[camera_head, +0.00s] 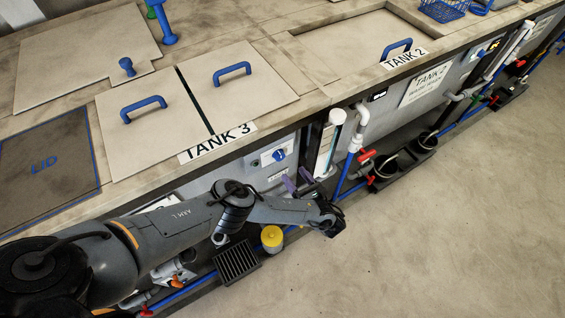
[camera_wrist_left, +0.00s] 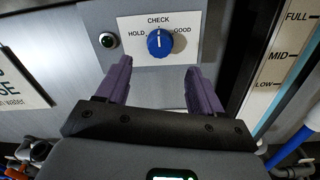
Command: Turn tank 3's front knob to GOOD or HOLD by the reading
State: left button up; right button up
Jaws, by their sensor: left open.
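Tank 3's front knob (camera_wrist_left: 160,43) is blue and round on a white plate marked HOLD, CHECK and GOOD. Its white mark points up at CHECK. The head view shows the knob (camera_head: 279,155) on the tank front below the TANK 3 label (camera_head: 217,143). My left gripper (camera_wrist_left: 158,72) is open, its purple fingers apart below and to either side of the knob, not closed on it. In the head view the left gripper (camera_head: 298,182) is just below the knob plate. A level scale (camera_wrist_left: 287,55) with FULL, MID and LOW stands right of the knob; I cannot make out the reading.
A small dark green indicator (camera_wrist_left: 108,40) is left of the knob plate. White and blue pipes (camera_head: 352,150) with red valves run right of the gauge. A yellow-topped container (camera_head: 272,238) and a black grate (camera_head: 237,262) lie below my arm. The floor at right is clear.

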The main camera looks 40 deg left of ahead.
aim_at(281, 158)
pick_arm(q)
jog(key=x, duration=0.8)
jog(key=c, duration=1.1)
jog(key=shift+o, duration=0.2)
